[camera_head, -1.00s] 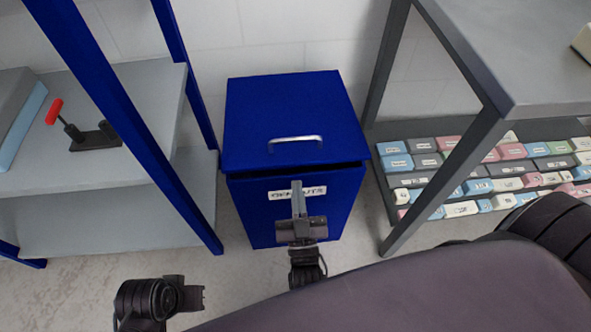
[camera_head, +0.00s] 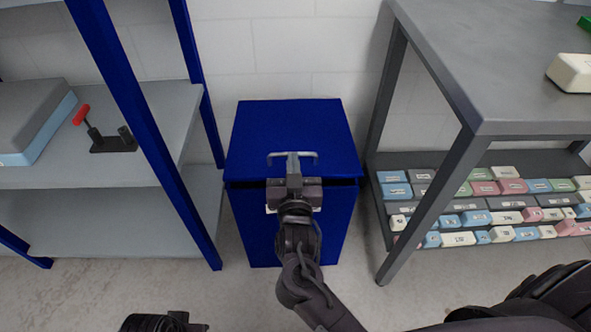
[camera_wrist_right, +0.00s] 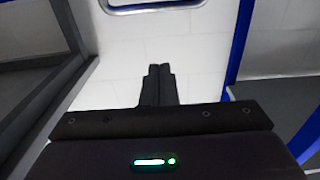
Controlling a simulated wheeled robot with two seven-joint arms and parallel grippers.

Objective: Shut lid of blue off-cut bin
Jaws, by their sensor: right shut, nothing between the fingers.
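The blue off-cut bin (camera_head: 320,225) stands on the floor between a rack and a workbench. Its blue lid (camera_head: 295,125) lies low over the bin, with a dark gap under its front edge. A silver handle (camera_head: 309,156) sits near the lid's front. My right gripper (camera_head: 293,158) is at the handle, its fingertips overlapping it in the head view; I cannot tell if they touch. Its fingers are shut and empty, also in the right wrist view (camera_wrist_right: 158,72). It hides most of the bin's label. My left gripper (camera_head: 180,325) is cut off at the bottom edge.
A blue-posted rack (camera_head: 150,130) stands close on the left, holding a red-handled clamp (camera_head: 110,140) and a foam block (camera_head: 35,125). A grey workbench (camera_head: 490,75) stands on the right, with several labelled blocks on its lower shelf (camera_head: 380,160).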

